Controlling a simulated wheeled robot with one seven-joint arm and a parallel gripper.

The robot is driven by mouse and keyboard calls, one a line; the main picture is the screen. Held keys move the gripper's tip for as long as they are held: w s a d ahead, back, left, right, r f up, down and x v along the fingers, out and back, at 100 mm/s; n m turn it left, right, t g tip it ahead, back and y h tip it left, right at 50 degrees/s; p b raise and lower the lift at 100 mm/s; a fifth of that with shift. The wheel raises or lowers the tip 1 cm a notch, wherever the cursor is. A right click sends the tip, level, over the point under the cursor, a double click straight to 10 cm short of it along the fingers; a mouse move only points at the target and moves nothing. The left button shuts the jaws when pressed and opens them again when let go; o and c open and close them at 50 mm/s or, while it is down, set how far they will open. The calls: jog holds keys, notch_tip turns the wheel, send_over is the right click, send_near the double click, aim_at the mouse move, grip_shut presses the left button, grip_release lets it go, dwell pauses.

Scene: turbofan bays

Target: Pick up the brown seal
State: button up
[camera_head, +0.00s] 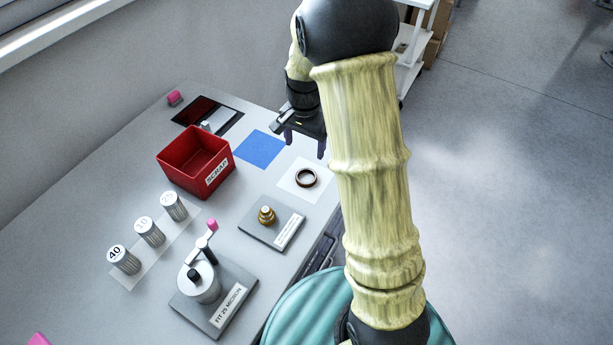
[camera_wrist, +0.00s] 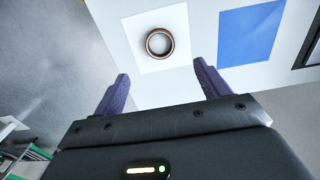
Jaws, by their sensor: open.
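The brown seal (camera_head: 306,178) is a ring lying flat on a white square sheet (camera_head: 290,182) near the table's right edge. In the wrist view the seal (camera_wrist: 147,43) shows on its white sheet (camera_wrist: 181,72), ahead of and between my fingertips. My gripper (camera_head: 305,145) is over the table's far right edge, beyond the seal in the head view. In the wrist view my gripper (camera_wrist: 160,70) has its two purple fingers wide apart with nothing between them. The seal is apart from the fingers.
A blue square (camera_head: 259,149) lies beside the white sheet. A red SCRAP bin (camera_head: 183,174), a plate with a brass fitting (camera_head: 266,216), a FIT 25 MICRON stand (camera_head: 204,283) and numbered cylinders (camera_head: 150,232) stand on the table (camera_head: 62,212). Clear floor lies at the right.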

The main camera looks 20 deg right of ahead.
send_over(306, 179)
jog(key=f, duration=0.7)
jog(key=shift+s+a+f+p, duration=0.15)
jog(key=shift+a+f+p, duration=0.1)
jog(key=shift+p, duration=0.1)
jog(key=shift+d, duration=0.1)
jog(key=shift+d+f+p, duration=0.2)
jog(key=shift+f+p, duration=0.55)
jog(key=shift+f, duration=1.85)
jog(key=c, duration=1)
jog(key=shift+r, duration=0.1)
jog(key=shift+c, duration=0.2)
notch_tip(306, 179, up, 10)
jog(key=b, duration=0.1)
